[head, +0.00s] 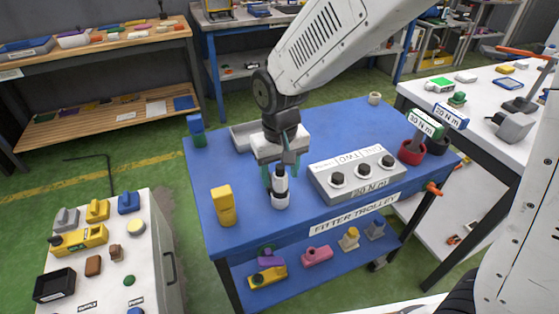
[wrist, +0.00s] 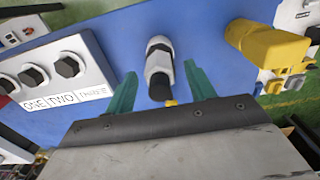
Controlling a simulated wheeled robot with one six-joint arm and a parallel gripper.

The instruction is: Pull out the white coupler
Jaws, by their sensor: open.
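The white coupler (head: 280,201) appears to be the white, dark-banded upright piece on the blue trolley top. In the wrist view the white piece (wrist: 157,62) has a dark band and a dark end, and lies between my fingers. My gripper (head: 281,174) is open above the trolley, with its teal fingers on either side of the piece's upper part. In the wrist view my gripper (wrist: 160,76) shows gaps between both fingers and the piece. I cannot tell how the piece is seated at its base.
A grey box (head: 320,186) with three black knobs, labelled ONE, TWO and THREE, stands to the right. A yellow block (head: 222,205) stands to the left. A grey tray (head: 243,136) lies behind. A red cup (head: 411,156) is at the right. The trolley's front left is clear.

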